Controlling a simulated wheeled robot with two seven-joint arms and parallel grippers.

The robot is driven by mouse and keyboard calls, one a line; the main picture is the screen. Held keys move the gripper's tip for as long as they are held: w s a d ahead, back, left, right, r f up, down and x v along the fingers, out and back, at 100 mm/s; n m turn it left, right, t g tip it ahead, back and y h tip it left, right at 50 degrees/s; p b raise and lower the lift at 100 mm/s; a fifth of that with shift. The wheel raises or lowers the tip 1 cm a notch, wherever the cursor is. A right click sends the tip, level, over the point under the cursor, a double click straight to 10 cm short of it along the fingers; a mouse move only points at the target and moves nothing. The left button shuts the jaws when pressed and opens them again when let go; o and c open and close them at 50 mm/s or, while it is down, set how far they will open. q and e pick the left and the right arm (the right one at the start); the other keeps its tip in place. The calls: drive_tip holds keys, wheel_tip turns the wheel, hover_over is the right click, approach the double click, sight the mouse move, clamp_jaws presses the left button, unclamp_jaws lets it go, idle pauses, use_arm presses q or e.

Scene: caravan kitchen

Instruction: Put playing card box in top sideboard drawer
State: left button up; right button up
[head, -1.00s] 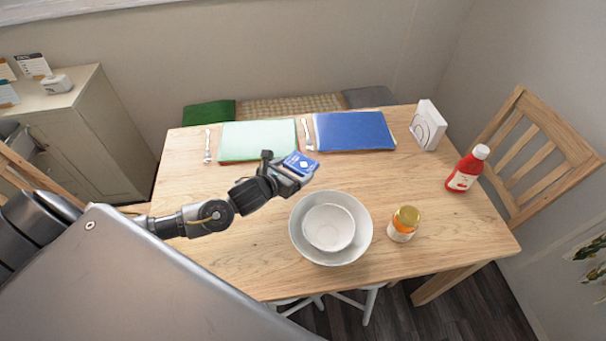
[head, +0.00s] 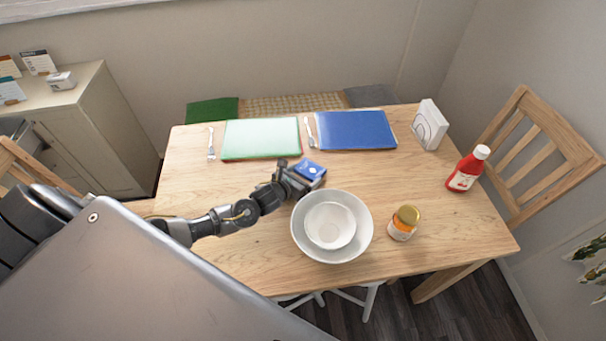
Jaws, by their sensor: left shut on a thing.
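The playing card box is a small blue box (head: 311,169) with a white mark on top. My left gripper (head: 299,178) is shut on it, above the wooden table between the placemats and the bowls. Whether the box touches the table is hard to tell. The sideboard (head: 95,130) is the cream cabinet at the far left. Its drawer fronts (head: 62,168) are seen at a steep angle and partly hidden by a chair, so I cannot tell whether the top drawer is open. My right gripper is not in view.
On the table (head: 190,180) are a white bowl stack (head: 332,252), an orange jar (head: 403,224), a red bottle (head: 465,171), a white box (head: 429,125), and green (head: 260,139) and blue (head: 350,130) placemats with cutlery. Chairs stand left (head: 30,165) and right (head: 540,150).

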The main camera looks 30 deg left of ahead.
use_arm(q)
drive_tip(key=shift+f, duration=0.2)
drive_tip(key=o, duration=0.9)
